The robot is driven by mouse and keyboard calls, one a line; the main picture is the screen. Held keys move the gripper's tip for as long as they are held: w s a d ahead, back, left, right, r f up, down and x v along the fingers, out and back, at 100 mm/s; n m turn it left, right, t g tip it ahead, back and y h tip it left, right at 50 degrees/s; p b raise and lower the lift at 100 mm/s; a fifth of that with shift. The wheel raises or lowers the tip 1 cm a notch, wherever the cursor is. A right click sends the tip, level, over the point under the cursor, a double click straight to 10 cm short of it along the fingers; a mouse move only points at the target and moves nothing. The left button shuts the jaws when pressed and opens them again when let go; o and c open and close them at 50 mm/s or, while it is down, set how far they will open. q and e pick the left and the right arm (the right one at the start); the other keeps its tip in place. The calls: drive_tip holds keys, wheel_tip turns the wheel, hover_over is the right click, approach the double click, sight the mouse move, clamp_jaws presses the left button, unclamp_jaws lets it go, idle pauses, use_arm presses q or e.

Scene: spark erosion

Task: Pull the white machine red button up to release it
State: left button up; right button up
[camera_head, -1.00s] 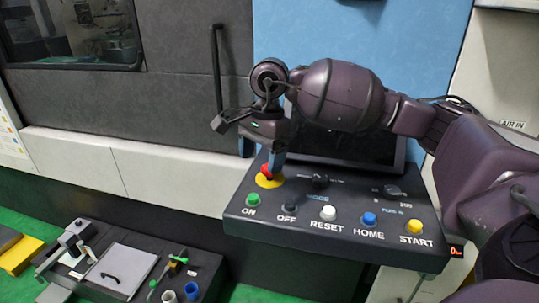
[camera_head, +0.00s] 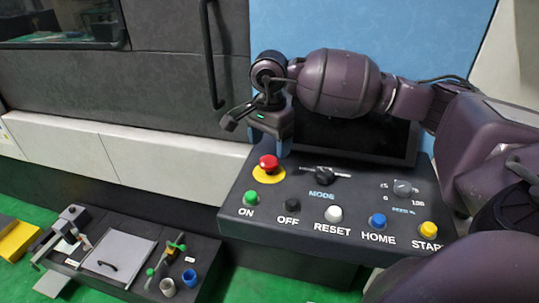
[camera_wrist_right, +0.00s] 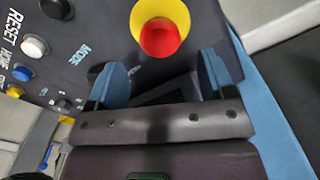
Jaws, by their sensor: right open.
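The red button (camera_head: 268,162) sits on a yellow base at the upper left of the dark control panel (camera_head: 325,245). In the right wrist view the red button (camera_wrist_right: 160,38) with its yellow ring lies ahead of my right gripper. My right gripper (camera_head: 283,146) is just behind the button in the head view. Its two blue fingers (camera_wrist_right: 160,75) are open, apart and empty, and the button is beyond their tips, apart from them. My left gripper does not show.
The panel has green (camera_head: 250,197), black, white (camera_head: 333,213), blue (camera_head: 377,221) and yellow (camera_head: 428,229) buttons, plus two knobs. A dark screen (camera_head: 350,135) stands behind the panel. A tray of tools (camera_head: 130,262) is at lower left.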

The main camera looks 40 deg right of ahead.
sight(269, 160)
drive_tip(key=shift+f, duration=2.3)
drive_tip(key=shift+c, duration=0.4)
